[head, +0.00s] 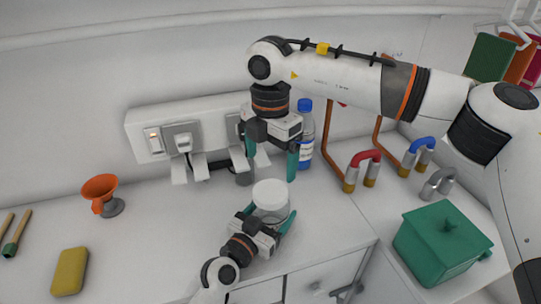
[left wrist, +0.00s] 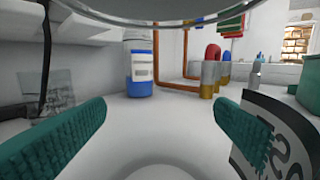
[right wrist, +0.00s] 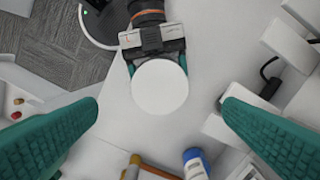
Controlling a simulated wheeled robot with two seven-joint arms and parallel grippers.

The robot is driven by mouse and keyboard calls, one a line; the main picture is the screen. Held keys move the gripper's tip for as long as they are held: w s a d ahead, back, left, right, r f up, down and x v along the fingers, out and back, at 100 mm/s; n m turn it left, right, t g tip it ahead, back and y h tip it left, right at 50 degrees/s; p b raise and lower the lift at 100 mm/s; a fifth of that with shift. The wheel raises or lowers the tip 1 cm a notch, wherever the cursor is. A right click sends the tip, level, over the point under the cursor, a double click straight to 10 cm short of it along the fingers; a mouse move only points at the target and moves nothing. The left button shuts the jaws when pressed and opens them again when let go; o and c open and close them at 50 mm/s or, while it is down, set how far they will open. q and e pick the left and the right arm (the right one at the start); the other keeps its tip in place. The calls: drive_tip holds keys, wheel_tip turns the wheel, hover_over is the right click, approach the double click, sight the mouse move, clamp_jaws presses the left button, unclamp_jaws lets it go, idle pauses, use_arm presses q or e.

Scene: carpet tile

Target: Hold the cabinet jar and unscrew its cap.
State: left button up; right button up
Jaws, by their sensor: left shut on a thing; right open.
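The jar (head: 270,210) stands upright on the white counter, a pale see-through body under a round white cap (head: 269,191). My left gripper (head: 266,217) comes from the front and is shut around the jar body, one finger on each side. In the left wrist view its green fingers stand left and right, with a curved rim across the top. My right gripper (head: 271,162) is open and empty, pointing down above and behind the jar, apart from the cap. In the right wrist view the white cap (right wrist: 159,87) shows between and beyond the open fingers.
A blue-capped bottle (head: 306,135) stands behind the jar, near the wall sockets (head: 183,138). Taps (head: 362,169) and a green lidded box (head: 442,242) are at right.

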sight(271, 191)
drive_tip(key=shift+f+m, duration=0.1)
drive_tip(key=shift+m, duration=0.4)
drive_tip(key=shift+f, duration=3.9)
